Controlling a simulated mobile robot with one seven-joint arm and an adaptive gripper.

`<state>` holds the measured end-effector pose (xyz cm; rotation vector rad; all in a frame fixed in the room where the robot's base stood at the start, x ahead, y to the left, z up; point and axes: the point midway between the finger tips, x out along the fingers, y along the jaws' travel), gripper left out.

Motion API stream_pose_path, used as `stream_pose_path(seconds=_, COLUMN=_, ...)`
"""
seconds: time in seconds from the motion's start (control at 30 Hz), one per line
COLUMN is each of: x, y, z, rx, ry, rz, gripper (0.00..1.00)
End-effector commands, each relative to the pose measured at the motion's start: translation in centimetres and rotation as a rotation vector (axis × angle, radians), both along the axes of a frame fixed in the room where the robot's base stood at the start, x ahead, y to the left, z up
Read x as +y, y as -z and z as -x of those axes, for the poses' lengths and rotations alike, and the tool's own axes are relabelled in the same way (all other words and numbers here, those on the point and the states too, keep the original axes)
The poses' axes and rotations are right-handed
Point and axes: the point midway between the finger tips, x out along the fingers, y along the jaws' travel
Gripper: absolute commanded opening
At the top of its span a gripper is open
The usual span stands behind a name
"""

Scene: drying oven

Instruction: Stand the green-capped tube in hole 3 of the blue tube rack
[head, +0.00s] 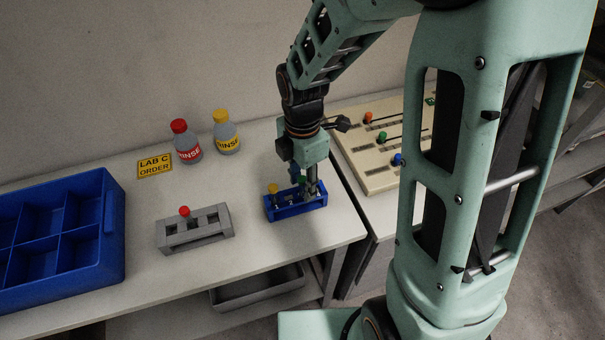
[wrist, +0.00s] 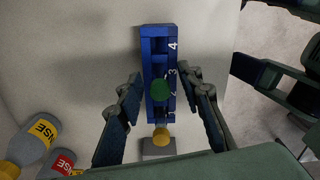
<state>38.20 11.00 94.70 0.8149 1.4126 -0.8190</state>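A yellow-capped tube (wrist: 161,137) stands at the low-numbered end and shows in the head view (head: 272,188). My gripper (wrist: 161,76) is open, its fingers apart on both sides of the green cap, with visible gaps.
A grey rack (head: 195,232) with a red-capped tube (head: 184,211) stands left of the blue rack. A blue divided bin (head: 112,235), two rinse bottles (head: 188,148) and a yellow sign (head: 154,167) are further left. A beige panel (head: 365,180) lies to the right.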

Motion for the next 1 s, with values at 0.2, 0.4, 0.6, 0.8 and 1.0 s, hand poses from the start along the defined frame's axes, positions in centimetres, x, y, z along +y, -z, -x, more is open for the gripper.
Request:
stream_pose_path(seconds=0.2, x=0.0, y=-3.0, z=-0.2, rx=-0.008, ry=0.001, rz=-0.001, gripper=0.34)
stream_pose_path(seconds=0.4, x=0.0, y=-7.4, z=-0.2, rx=-0.008, ry=0.001, rz=-0.001, gripper=0.34)
stream_pose_path(seconds=0.6, x=0.0, y=-10.6, z=-0.1, rx=-0.004, ry=0.001, rz=-0.001, gripper=0.34)
stream_pose_path(seconds=0.8, x=0.0, y=-11.8, z=0.0, rx=-0.001, ry=0.0, rz=0.0, gripper=0.34)
stream_pose_path(seconds=1.0, x=0.0, y=-11.9, z=0.0, rx=-0.001, ry=0.0, rz=0.0, gripper=0.34)
